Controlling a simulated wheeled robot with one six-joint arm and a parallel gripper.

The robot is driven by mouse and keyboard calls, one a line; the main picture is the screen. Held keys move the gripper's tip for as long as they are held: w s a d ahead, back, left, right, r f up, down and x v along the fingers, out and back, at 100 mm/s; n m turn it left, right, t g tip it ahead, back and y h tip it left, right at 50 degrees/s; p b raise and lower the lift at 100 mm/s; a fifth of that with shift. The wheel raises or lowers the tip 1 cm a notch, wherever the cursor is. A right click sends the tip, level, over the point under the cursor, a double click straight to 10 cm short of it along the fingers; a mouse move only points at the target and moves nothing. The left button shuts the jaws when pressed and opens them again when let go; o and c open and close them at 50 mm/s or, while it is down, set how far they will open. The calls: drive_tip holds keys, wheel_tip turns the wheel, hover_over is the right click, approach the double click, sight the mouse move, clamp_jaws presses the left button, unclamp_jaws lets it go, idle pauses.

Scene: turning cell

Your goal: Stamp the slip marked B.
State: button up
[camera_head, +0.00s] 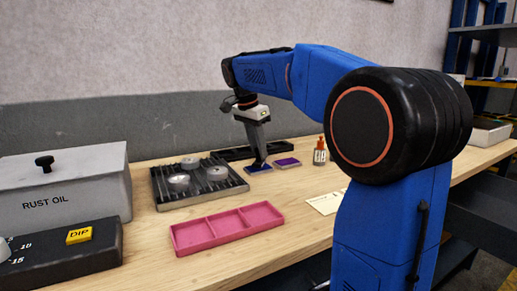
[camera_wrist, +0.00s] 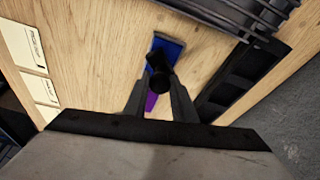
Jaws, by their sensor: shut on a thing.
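My gripper (camera_head: 259,154) is shut on a small black stamp (camera_wrist: 159,72), seen between the fingers in the wrist view. The stamp is over or on the blue ink pad (camera_head: 255,169); I cannot tell if they touch. The blue pad also shows in the wrist view (camera_wrist: 174,46). A purple pad (camera_head: 287,162) lies to its right, partly hidden by the stamp and fingers in the wrist view (camera_wrist: 151,102). Pale slips (camera_head: 324,204) lie at the front right, partly hidden by my arm. Several show at left in the wrist view (camera_wrist: 24,45); their marks are not readable.
A rack (camera_head: 215,197) with several grey round parts stands left of the pads, before a long black tray (camera_head: 237,154). A pink three-compartment tray (camera_head: 228,224) is in front. An orange-topped bottle (camera_head: 319,155) stands right of the pads. A grey "RUST OIL" box (camera_head: 65,192) is far left.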

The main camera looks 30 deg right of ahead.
drive_tip(key=shift+r, duration=3.5)
